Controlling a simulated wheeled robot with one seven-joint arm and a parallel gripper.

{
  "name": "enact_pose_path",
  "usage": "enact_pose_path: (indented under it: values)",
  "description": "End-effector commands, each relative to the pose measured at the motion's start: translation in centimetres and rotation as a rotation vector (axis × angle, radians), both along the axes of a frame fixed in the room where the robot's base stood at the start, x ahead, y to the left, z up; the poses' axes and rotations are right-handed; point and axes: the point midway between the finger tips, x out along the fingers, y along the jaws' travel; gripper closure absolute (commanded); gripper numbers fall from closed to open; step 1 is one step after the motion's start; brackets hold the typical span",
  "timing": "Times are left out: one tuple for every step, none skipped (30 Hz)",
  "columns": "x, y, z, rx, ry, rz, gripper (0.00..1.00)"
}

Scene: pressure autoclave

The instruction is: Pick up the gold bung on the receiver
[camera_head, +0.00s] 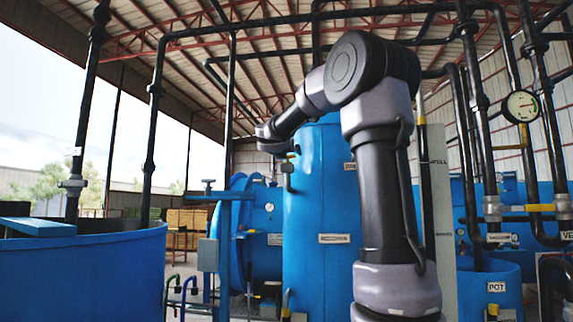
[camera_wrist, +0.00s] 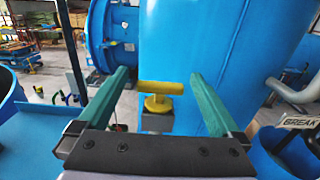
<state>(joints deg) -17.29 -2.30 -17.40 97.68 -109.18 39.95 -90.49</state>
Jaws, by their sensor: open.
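The gold bung (camera_wrist: 160,88) shows in the wrist view as a yellow T-shaped piece with a crossbar on a short round stem. It sits on a grey block-like fitting (camera_wrist: 157,123) in front of the tall blue receiver (camera_wrist: 230,45). My gripper (camera_wrist: 160,77) is open, its two green fingers to the left and right of the bung. A gap shows on each side, and nothing is held. In the head view the receiver (camera_head: 310,220) stands behind my arm. I cannot make out the bung clearly there.
A blue flanged vessel (camera_head: 262,225) lies behind and left of the receiver. A large open blue tank (camera_head: 85,275) stands at the left. Black pipes with gauges (camera_head: 521,107) and a blue pot (camera_head: 490,285) are at the right. A BREAK-labelled vessel (camera_wrist: 300,121) is at the wrist view's right.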

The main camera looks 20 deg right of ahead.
Motion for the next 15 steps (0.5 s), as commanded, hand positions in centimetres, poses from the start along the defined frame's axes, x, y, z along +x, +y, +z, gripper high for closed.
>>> enact_pose_path:
  values:
    - [0.7, -0.4, -0.4, -0.001, 0.003, -0.001, 0.00]
    - [1.0, -0.7, -0.6, -0.002, 0.004, -0.001, 0.00]
    - [1.5, -1.1, -0.8, -0.002, 0.004, -0.002, 0.00]
    - [1.9, -1.3, -1.0, -0.002, 0.005, -0.001, 0.00]
    - [2.3, -1.6, -1.1, -0.002, 0.004, -0.001, 0.00]
    - [2.7, -1.9, -1.0, -0.001, 0.002, -0.002, 0.00]
    - [3.0, -2.1, -1.0, -0.001, 0.002, -0.001, 0.00]
    - [3.3, -2.3, -1.0, 0.000, 0.001, -0.001, 0.00]
    - [3.5, -2.4, -1.0, 0.001, 0.001, -0.001, 0.00]
    - [3.6, -2.5, -0.9, 0.001, 0.000, -0.001, 0.00]
    - [3.7, -2.6, -0.9, 0.001, 0.000, 0.000, 0.00]
    - [3.8, -2.6, -1.0, 0.001, 0.001, 0.001, 0.00]
    - [3.8, -2.6, -1.0, 0.001, 0.001, 0.001, 0.00]
    - [3.8, -2.6, -1.0, 0.001, 0.001, 0.001, 0.00]
    - [3.8, -2.6, -1.0, 0.001, 0.000, 0.001, 0.00]
